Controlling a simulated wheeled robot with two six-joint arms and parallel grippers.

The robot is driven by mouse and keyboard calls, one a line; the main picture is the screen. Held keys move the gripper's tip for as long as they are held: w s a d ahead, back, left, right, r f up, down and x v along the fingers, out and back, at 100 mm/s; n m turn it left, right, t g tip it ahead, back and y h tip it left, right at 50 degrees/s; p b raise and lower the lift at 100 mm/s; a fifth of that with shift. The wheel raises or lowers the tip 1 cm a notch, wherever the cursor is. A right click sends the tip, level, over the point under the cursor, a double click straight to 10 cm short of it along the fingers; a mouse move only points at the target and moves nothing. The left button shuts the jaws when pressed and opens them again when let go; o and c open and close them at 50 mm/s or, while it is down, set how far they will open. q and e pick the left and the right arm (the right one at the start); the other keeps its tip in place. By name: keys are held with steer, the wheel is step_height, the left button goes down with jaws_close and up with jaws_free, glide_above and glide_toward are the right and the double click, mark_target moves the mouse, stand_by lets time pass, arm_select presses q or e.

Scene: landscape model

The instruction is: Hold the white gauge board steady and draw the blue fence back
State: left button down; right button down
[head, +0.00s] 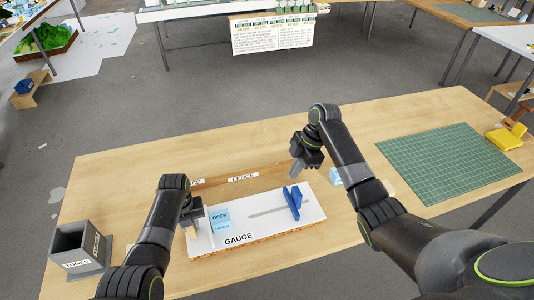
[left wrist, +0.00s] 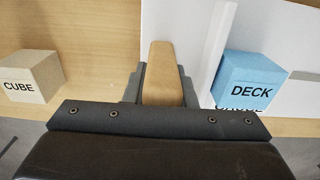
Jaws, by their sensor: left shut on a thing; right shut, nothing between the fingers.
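The white gauge board (head: 265,226), marked GAUGE, lies flat on the wooden table and also shows in the left wrist view (left wrist: 170,18). The blue fence (head: 292,203) stands upright across the right part of its slot. My left gripper (head: 190,231) is at the board's left end, shut on a tan wooden piece (left wrist: 163,75) there. Whether that piece is fixed to the board cannot be told. My right gripper (head: 296,171) is shut and empty, above and behind the board near the fence, apart from it.
A light blue DECK block (head: 220,219) sits on the board beside a white upright strip. A beige CUBE block (left wrist: 28,76) is left of my left gripper in the wrist view. A grey box (head: 80,247) stands far left, a green mat (head: 447,163) at right. A wooden strip lies behind the board.

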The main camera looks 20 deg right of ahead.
stand_by(0.4)
arm_select(q)
steer(key=c, duration=1.1)
jaws_free()
steer(key=shift+d, duration=0.1)
step_height(320, 180, up, 12)
